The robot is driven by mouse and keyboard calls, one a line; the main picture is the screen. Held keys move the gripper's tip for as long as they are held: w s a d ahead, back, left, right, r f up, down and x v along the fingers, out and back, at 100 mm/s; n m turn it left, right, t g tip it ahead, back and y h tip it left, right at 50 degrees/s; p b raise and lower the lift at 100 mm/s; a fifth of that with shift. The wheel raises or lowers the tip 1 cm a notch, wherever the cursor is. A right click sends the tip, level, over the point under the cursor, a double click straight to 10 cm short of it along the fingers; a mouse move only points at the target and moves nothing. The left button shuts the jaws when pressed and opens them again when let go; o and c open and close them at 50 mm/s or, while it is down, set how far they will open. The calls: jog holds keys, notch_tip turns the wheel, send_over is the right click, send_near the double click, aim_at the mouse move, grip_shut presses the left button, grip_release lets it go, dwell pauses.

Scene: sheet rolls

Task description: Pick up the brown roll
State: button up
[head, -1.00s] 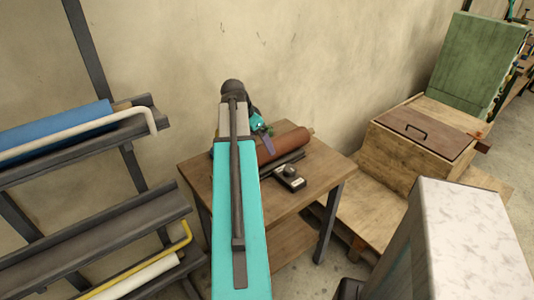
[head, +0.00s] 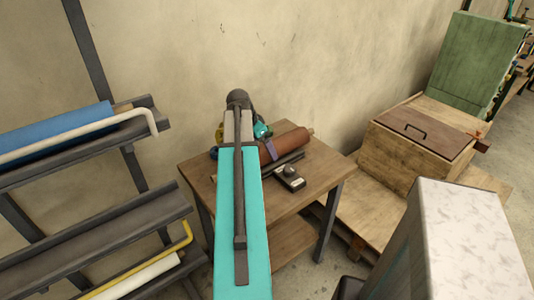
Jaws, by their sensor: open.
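The brown roll (head: 290,142) lies near the back of a small wooden table (head: 308,202), partly hidden at its left by my arm. A purple band (head: 270,149) shows across it, close to the end of my arm; I cannot tell whether it belongs to the roll or my gripper. My gripper (head: 266,146) is at the left part of the roll, open, mostly hidden behind my arm. I cannot tell whether its fingers are around the roll or only over it.
A small black device (head: 290,178) sits on the table in front of the roll. A rack (head: 100,150) with a blue roll (head: 55,130) stands at the left. A wooden box (head: 420,140) stands on the right. The wall is close behind the table.

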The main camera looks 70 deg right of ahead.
jog(key=shift+s+d+f+p, duration=0.15)
jog(key=shift+d+f+p, duration=0.25)
jog(key=shift+f, duration=0.3)
jog(key=shift+x, duration=1)
jog(key=c, duration=2.1)
jog(key=shift+d+r, duration=0.15)
jog(key=shift+c, duration=0.4)
jog(key=shift+r, duration=0.15)
jog(key=shift+r+b, duration=0.85)
jog(key=shift+r, duration=4)
